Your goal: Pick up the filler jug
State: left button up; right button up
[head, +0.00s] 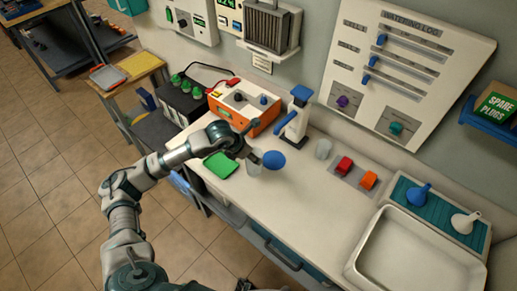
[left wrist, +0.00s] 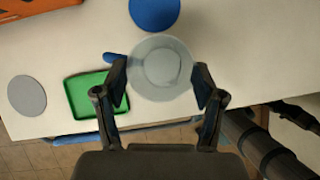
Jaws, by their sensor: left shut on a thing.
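My left gripper (head: 250,158) is over the counter, with its fingers on both sides of a clear, grey-tinted jug (head: 254,168). In the left wrist view, the left gripper (left wrist: 162,85) is shut on this jug (left wrist: 160,68), seen from above as a round open vessel. It looks like the filler jug, though no label shows. I cannot tell whether its base touches the counter. A blue disc (head: 274,160) is just beyond it, and a green tray (head: 221,165) lies to its left. My right gripper is not in view.
Red and orange switches (head: 356,172) and a white basin (head: 415,255) are to the right. The front middle of the counter (head: 300,210) is clear.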

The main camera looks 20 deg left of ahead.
aim_at(249, 162)
pick_arm(q)
jog(key=shift+s+a+r, duration=0.15)
jog(key=shift+s+a, duration=0.05)
jog(key=shift+s, duration=0.85)
jog(key=shift+s+a+b, duration=0.25)
jog(key=shift+s+b, duration=0.05)
jog(key=shift+s, duration=0.35)
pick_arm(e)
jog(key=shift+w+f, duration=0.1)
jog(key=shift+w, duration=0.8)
pick_arm(q)
jog(key=shift+r, duration=0.1)
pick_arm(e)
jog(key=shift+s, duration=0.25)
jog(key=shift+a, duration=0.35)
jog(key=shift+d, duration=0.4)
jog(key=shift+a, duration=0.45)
pick_arm(q)
jog(key=shift+s, duration=0.1)
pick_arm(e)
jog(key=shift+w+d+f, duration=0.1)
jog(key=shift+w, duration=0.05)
